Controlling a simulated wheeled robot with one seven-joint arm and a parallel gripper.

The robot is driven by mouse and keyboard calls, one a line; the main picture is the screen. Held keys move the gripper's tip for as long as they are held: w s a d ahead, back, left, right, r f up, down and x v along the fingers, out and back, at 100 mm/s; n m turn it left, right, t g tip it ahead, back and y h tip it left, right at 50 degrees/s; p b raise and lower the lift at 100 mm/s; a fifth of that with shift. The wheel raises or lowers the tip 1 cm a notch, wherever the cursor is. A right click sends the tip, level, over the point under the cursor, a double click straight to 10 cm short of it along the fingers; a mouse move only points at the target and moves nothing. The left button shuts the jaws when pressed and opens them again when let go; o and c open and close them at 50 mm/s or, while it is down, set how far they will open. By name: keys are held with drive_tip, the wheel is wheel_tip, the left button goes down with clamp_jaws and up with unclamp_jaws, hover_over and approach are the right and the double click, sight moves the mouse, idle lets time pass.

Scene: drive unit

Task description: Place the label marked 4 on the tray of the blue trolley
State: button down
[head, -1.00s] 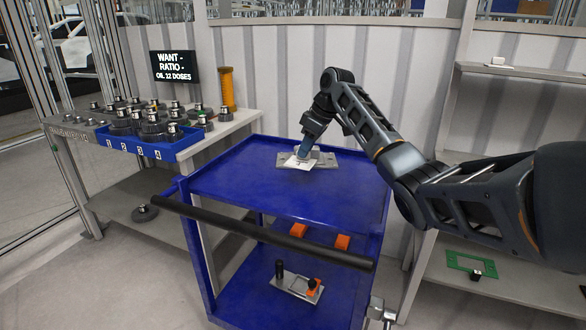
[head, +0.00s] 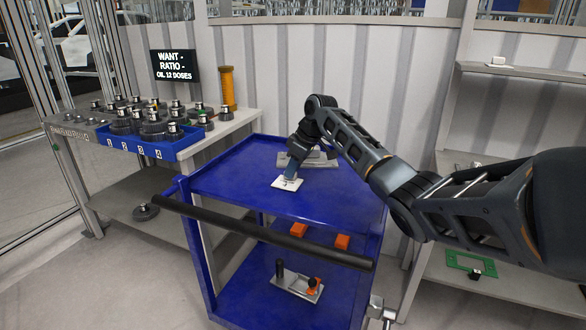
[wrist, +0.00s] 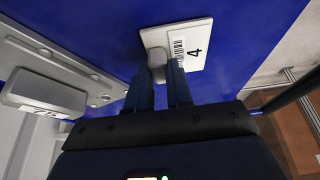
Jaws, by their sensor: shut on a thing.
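The label marked 4 (wrist: 180,45) is a white square with a barcode and a black 4 in the wrist view. In the head view the label (head: 287,184) is at the tray of the blue trolley (head: 235,183). In the head view my gripper (head: 290,175) points down over the tray. The label looks close to the tray surface; I cannot tell whether it touches.
A grey metal fixture (head: 318,159) lies on the tray behind my gripper, and shows at the left of the wrist view (wrist: 50,90). A black handle bar (head: 260,232) crosses the trolley's front. The tray's front and left are clear. A blue bin (head: 165,149) stands on the left table.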

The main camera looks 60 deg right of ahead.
drive_tip(key=c, duration=1)
unclamp_jaws()
drive_tip(key=shift+f, duration=0.1)
drive_tip(key=v, duration=1.2)
drive_tip(key=shift+w, duration=0.1)
